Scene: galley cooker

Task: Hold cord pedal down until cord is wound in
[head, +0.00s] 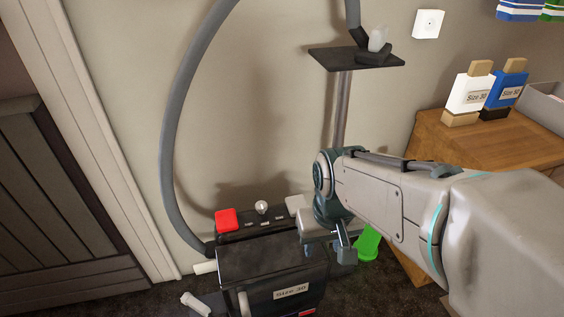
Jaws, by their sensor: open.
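A black vacuum cleaner (272,257) stands on the dark floor against the wall, with a "Size 30" label on its front. A red pedal (227,220) is at the left end of its rear top strip. A pale pedal (299,206) is at the right end, close beside my arm and partly hidden by it. I cannot tell which is the cord pedal. My gripper (327,251) points down at the cleaner's right side, its fingers apart, with nothing visible between them. Contact with the cleaner cannot be made out. No cord is clearly visible.
A grey hose (166,130) arches up from the cleaner's left. A metal tube (342,110) rises to a black floor head (355,59). A green object (368,243) lies right of my gripper. A wooden cabinet (450,140) bears two labelled packs. A wall socket (428,24) is above.

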